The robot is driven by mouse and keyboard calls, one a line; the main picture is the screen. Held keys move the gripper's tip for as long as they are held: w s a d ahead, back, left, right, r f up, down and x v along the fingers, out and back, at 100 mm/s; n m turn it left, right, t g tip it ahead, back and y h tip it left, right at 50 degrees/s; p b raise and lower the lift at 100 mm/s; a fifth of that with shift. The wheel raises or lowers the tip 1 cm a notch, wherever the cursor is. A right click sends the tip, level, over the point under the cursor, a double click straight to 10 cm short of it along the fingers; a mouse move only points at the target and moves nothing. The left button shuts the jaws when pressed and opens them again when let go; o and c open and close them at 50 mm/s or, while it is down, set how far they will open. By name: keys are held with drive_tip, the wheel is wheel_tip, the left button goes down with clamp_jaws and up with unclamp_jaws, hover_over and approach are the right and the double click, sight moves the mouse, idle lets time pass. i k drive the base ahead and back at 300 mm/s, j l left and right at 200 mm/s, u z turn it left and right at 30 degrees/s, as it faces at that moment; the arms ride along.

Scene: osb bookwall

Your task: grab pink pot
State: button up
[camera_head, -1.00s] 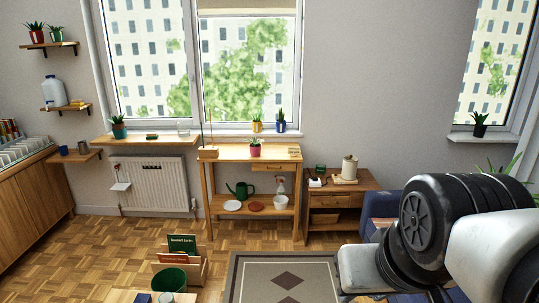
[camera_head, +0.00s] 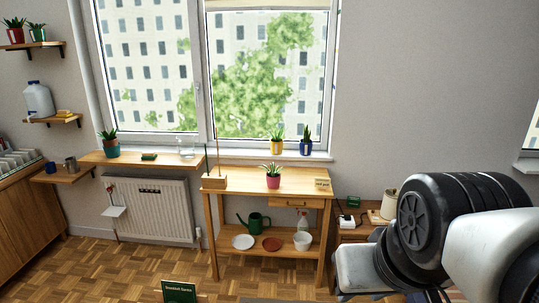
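A pink pot (camera_head: 273,182) with a green spiky plant stands upright on the top of a wooden table (camera_head: 240,182) below the window. My arm fills the right side of the view, with its dark ribbed joint and pale links in front. My gripper's fingers do not show, so I cannot see whether they are open or shut. The pink pot is well apart from the visible part of my arm.
An incense holder (camera_head: 214,182) and a small wooden sign (camera_head: 323,185) flank the pot. Yellow (camera_head: 277,146) and blue (camera_head: 305,147) pots stand on the sill. Parquet floor (camera_head: 140,263) lies open at left.

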sight(273, 177)
drive_tip(key=i, duration=1.6)
drive_tip(key=i+j+z, duration=0.35)
drive_tip(key=i+j, duration=0.2)
drive_tip(key=i, duration=0.15)
drive_tip(key=i+j+z, duration=0.35)
drive_tip(key=i+j, duration=0.3)
